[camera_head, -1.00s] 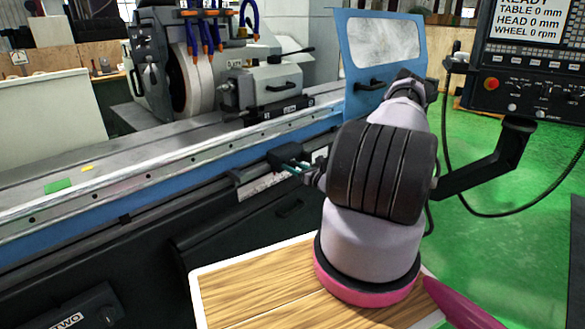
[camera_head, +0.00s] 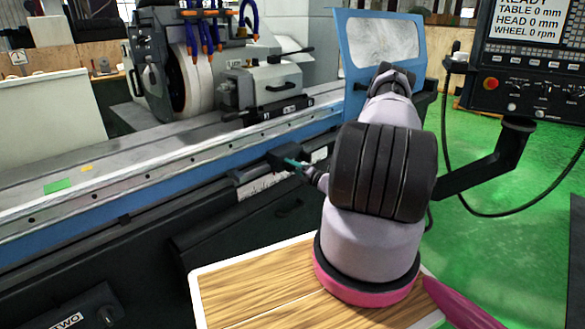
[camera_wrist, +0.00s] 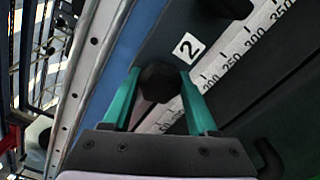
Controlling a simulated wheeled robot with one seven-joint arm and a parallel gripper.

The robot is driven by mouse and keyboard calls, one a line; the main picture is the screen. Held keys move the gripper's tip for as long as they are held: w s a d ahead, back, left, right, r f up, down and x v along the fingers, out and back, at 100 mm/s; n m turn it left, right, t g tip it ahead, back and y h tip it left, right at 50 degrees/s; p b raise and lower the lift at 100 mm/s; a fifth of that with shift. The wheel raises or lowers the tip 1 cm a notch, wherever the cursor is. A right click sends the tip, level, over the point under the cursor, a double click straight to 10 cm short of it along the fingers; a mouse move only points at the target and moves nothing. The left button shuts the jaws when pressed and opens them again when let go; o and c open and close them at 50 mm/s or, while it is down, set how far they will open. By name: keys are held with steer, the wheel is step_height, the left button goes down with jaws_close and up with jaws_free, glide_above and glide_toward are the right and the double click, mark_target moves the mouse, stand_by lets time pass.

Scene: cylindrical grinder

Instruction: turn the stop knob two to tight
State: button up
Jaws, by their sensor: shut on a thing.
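The stop knob two (camera_wrist: 160,83) is a dark round knob on a black stop block, beside a white label marked 2 (camera_wrist: 187,48) in the wrist view. My gripper (camera_wrist: 160,76) has two teal fingers, one on each side of the knob, shut on it. In the head view my gripper (camera_head: 293,163) reaches the black stop block (camera_head: 281,157) on the machine's front rail. The knob itself is too small to make out there. Whether it is tight cannot be seen.
A white ruler scale (camera_wrist: 225,72) runs along the rail beside the block. A blue machine edge (camera_head: 150,188) runs above it. A blue door with a window (camera_head: 385,45) stands behind my arm. The control panel (camera_head: 530,60) hangs at the right.

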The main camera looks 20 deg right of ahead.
steer(key=shift+f+m, duration=0.1)
steer(key=shift+m, duration=1.5)
steer(key=o, duration=1.4)
steer(key=v, duration=1.1)
